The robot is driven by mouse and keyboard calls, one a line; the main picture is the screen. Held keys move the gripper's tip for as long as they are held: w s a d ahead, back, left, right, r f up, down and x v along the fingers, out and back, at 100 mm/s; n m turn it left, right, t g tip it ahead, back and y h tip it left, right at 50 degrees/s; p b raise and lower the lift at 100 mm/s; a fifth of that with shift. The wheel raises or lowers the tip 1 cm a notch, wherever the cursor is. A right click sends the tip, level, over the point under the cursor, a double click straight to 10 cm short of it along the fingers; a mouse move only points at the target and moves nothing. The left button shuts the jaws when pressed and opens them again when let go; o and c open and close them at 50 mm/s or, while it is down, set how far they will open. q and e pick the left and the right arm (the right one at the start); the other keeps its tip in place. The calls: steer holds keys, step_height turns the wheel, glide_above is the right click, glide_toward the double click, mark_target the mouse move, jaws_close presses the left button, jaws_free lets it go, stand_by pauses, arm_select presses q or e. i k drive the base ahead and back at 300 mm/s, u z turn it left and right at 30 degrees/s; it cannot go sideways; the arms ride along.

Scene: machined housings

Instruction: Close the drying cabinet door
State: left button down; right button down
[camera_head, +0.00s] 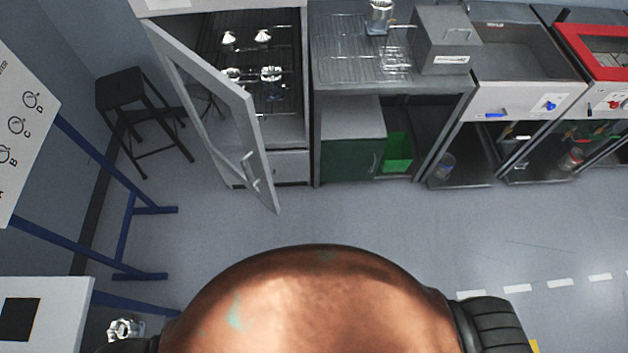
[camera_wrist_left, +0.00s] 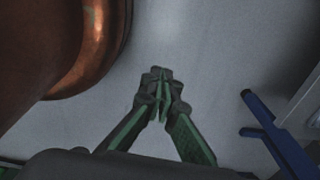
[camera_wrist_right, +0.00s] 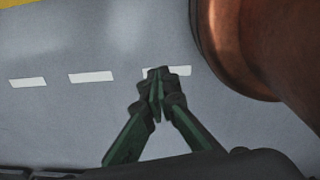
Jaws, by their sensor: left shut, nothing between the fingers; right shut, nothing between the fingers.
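The drying cabinet (camera_head: 290,165) stands at the upper left of the head view, with metal parts on its wire racks. Its pale framed door (camera_head: 262,178) is hinged on the left and stands wide open, swung out toward me. A handle (camera_head: 250,168) shows near the door's free end. My left gripper (camera_wrist_left: 160,78) is shut and empty over bare floor in the left wrist view. My right gripper (camera_wrist_right: 158,78) is shut and empty over floor with white dashes in the right wrist view. Neither gripper shows in the head view, and both are apart from the door.
A dark stool (camera_head: 128,95) stands left of the door. A blue-legged stand (camera_head: 125,225) is at the left. A bench (camera_head: 335,85) with a wire rack and grey box (camera_head: 445,45) adjoins the cabinet on the right. The floor (camera_head: 370,215) between me and the cabinet is clear.

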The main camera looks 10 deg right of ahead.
mark_target(213, 119)
steer(key=z, duration=0.6)
steer(key=k, duration=1)
steer(key=u, duration=1.6)
steer(key=i, duration=0.5)
steer(key=z, duration=0.05)
